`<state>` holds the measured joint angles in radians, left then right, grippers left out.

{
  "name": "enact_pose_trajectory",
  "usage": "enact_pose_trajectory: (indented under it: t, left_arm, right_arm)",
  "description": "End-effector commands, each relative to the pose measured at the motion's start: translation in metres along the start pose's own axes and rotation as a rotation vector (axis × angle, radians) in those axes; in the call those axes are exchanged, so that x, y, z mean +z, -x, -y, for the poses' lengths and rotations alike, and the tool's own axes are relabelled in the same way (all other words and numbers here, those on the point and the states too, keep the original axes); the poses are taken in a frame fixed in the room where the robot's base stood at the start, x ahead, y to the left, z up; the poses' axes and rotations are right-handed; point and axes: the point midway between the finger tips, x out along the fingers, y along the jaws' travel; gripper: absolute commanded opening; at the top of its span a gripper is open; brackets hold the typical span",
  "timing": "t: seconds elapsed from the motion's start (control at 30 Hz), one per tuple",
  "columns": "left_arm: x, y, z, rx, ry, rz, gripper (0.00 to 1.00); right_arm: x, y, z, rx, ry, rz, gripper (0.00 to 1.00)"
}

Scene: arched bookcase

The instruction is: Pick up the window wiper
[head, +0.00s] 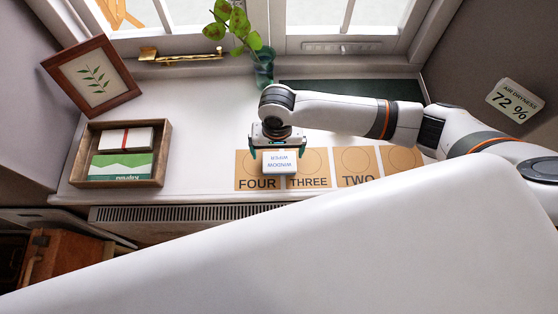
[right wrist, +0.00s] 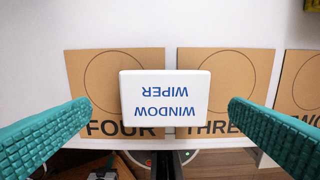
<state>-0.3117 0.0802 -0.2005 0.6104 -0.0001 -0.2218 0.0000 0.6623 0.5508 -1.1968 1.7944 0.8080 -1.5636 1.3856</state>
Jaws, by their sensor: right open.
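The window wiper (head: 279,162) is a white block with blue "WINDOW WIPER" lettering, at the front of the white sill between the FOUR and THREE cards. In the right wrist view the window wiper (right wrist: 166,98) covers parts of both cards, its lettering upside down. My right gripper (head: 277,153) is open above it, with teal fingers on either side. The right wrist view shows clear gaps between the block and both fingers of the right gripper (right wrist: 158,110). My left gripper is not in view.
Brown cards FOUR (head: 257,183), THREE (head: 309,183) and TWO (head: 358,180) lie along the sill (head: 205,115). A wooden tray (head: 122,184) with boxes and a leaning picture frame (head: 110,97) stand left.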

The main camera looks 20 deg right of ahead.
Motion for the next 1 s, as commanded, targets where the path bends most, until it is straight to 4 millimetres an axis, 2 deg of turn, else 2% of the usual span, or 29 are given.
enact_pose_trajectory:
  t: [0.1,0.17,0.33,0.6,0.83,1.0]
  left_arm:
    - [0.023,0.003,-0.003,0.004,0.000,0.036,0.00]
    - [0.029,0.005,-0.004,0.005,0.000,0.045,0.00]
    - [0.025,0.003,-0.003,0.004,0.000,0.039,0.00]
    - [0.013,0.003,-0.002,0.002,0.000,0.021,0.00]
    - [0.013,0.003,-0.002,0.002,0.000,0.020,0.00]
    - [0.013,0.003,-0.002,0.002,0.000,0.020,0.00]
  right_arm:
    - [-0.004,-0.016,0.004,-0.004,0.000,-0.003,1.00]
    - [-0.006,-0.026,0.005,-0.004,0.000,-0.002,1.00]
    - [-0.006,-0.045,0.005,-0.002,0.000,-0.001,1.00]
    - [-0.006,-0.048,0.004,0.000,0.001,-0.001,1.00]
    - [-0.006,-0.048,0.004,0.000,0.001,-0.001,0.62]
    - [-0.006,-0.048,0.004,0.000,0.001,0.000,0.60]
